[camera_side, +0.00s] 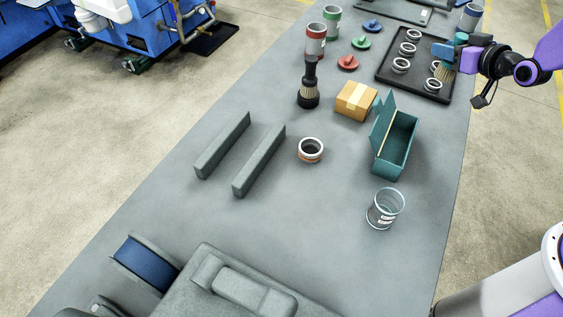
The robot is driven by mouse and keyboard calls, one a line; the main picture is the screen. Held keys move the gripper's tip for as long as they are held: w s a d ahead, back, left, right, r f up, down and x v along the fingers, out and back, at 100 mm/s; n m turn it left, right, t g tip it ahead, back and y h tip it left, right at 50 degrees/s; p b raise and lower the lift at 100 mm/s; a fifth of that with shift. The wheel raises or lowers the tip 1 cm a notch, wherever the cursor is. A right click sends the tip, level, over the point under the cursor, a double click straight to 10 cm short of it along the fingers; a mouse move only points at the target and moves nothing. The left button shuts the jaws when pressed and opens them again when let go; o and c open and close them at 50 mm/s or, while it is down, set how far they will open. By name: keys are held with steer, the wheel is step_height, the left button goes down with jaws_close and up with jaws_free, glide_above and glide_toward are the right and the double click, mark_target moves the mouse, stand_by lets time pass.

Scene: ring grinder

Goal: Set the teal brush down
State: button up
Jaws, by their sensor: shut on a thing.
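The teal brush (443,51) is at the upper right, with its tan bristles pointing down. My gripper (463,49) is shut on it and reaches in from the right. The brush is over the right part of the black tray (421,89), beside the metal rings (433,85) in it. I cannot tell whether the bristles touch the tray or a ring. The gripper's fingers hide part of the brush.
A cardboard box (355,101), an open teal box (393,150) and a glass jar (385,208) stand left of and below the tray. The grey table (330,255) is clear around the jar.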

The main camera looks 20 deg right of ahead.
step_height(320, 180, up, 5)
steer(key=shift+r, duration=0.1)
steer(key=s+a+n+g+y, duration=0.1)
steer(key=s+a+n+y, duration=0.25)
steer(key=a, duration=0.75)
steer(key=s+a+n+g+y, duration=0.1)
steer(key=s+a+n+y, duration=0.3)
steer(key=a, duration=0.8)
steer(key=s+a+n+g+y, duration=0.3)
steer(key=s+a+g, duration=0.1)
steer(key=s+a, duration=0.95)
steer(key=shift+w+a+f, duration=1)
steer(key=shift+a+f, duration=0.7)
steer(key=shift+f, duration=1.4)
steer(key=shift+w+a+f, duration=1.05)
steer(key=shift+a+f, duration=0.6)
steer(key=shift+f, duration=1.4)
steer(key=shift+w+a+f, duration=1)
steer(key=shift+a+f, duration=0.7)
steer(key=shift+f, duration=1.4)
